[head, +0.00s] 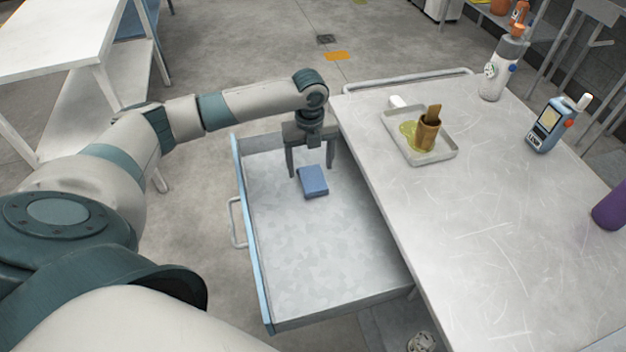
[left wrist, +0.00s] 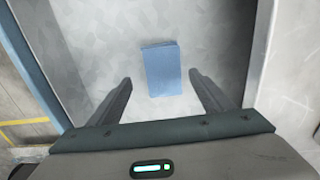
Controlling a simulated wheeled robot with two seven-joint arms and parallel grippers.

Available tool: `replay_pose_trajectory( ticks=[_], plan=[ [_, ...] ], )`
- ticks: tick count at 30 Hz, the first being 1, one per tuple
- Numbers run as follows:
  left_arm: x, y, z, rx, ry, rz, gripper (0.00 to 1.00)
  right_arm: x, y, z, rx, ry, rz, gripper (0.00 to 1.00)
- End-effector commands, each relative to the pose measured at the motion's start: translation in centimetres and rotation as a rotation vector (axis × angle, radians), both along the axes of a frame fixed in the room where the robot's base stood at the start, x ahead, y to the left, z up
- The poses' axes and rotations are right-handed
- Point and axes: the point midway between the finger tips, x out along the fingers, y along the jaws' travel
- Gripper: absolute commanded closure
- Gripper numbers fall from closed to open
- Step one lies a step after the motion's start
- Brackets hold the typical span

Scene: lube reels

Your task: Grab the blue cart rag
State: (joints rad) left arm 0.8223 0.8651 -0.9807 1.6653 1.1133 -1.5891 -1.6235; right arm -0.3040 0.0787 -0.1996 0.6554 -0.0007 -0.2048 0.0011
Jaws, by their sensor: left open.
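The blue cart rag (head: 313,181) is a folded blue block lying on the floor of the open drawer (head: 320,260), toward its far end. My left gripper (head: 312,172) is over the far part of the drawer, open and empty, with its fingers pointing down. In the left wrist view the rag (left wrist: 162,69) lies ahead of the gap between the two open fingers (left wrist: 160,88), and neither finger appears to touch it. My right gripper is not in view.
The drawer's blue front (head: 254,245) with its handle stands on the left. The cart top (head: 470,220) is to the right. It carries a tray (head: 446,156) with a brown cup, a white bottle (head: 497,75), a handheld meter (head: 548,128) and a purple object (head: 612,208). The near drawer floor is clear.

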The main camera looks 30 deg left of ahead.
Motion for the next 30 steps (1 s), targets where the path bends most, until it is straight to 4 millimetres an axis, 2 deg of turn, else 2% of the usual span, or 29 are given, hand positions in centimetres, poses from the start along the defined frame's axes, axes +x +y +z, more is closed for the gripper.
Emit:
replay_pose_trajectory(
  ticks=[11,14,16,19,24,30],
  plan=[
    [0.0,-0.1,-0.6,0.001,0.003,0.0,0.27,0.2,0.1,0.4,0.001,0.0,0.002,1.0],
    [0.1,-0.3,-1.3,0.0,0.004,0.0,0.27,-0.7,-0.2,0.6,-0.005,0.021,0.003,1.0],
    [0.2,-0.6,-2.1,0.0,0.005,0.0,0.27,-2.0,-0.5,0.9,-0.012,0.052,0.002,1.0],
    [0.3,-0.6,-3.6,0.001,0.004,0.002,0.27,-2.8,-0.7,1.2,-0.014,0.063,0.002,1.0],
    [0.4,-0.6,-5.0,0.001,0.002,0.0,0.27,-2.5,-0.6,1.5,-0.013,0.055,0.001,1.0],
    [0.4,-0.6,-5.2,0.001,0.0,-0.001,0.27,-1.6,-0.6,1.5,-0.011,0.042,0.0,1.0]
  ],
)
